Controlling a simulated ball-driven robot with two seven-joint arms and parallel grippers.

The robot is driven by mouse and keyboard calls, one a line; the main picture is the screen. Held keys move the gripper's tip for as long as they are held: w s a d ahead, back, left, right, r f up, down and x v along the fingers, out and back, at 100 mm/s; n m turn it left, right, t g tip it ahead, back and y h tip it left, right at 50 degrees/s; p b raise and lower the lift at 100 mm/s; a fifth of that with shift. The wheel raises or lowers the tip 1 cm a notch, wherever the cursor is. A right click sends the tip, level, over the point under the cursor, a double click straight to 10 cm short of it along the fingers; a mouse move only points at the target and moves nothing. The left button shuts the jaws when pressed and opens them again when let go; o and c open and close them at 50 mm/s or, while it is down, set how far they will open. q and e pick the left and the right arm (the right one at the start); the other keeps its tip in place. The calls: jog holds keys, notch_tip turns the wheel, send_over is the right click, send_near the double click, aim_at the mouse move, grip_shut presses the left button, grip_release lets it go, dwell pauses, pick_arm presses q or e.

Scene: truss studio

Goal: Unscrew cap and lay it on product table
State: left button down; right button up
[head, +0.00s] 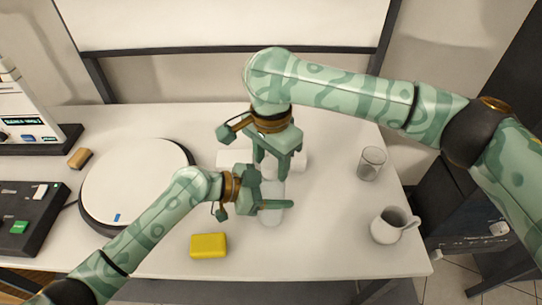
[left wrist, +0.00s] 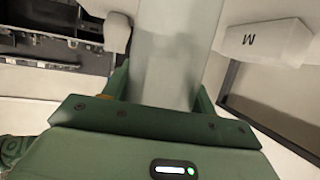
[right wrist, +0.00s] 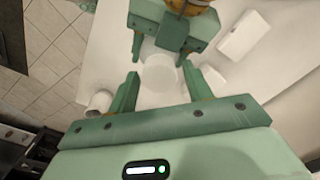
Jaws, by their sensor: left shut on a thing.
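A translucent bottle (head: 271,214) stands on the white table. My left gripper (head: 274,204) is shut on it from the left, and the bottle also fills the space between the fingers in the left wrist view (left wrist: 172,55). My right gripper (head: 272,170) points down over the bottle's top. In the right wrist view its fingers (right wrist: 160,74) are apart, on either side of a pale round shape (right wrist: 158,80), seemingly the cap and bottle from above. Gaps show on both sides of it. A round white product table (head: 130,185) with a dark rim lies at the left.
A yellow block (head: 208,245) lies front left of the bottle. A glass (head: 371,163) and a white jug (head: 389,226) stand at the right. White blocks (head: 232,160) lie behind my grippers. A dark control panel (head: 28,215) sits far left. The round table's top looks mostly clear.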

jog(key=c, duration=0.8)
jog(key=n, duration=0.5)
jog(key=shift+n, duration=0.3)
jog(key=n, duration=1.5)
jog(key=shift+n, duration=0.4)
jog(key=n, duration=0.6)
jog(key=shift+r, duration=0.1)
jog(key=n, duration=0.6)
jog(key=shift+n, duration=0.4)
jog(key=n, duration=0.6)
jog(key=shift+n, duration=0.4)
jog(key=n, duration=1.3)
jog(key=shift+r, duration=0.15)
jog(key=shift+r, duration=1)
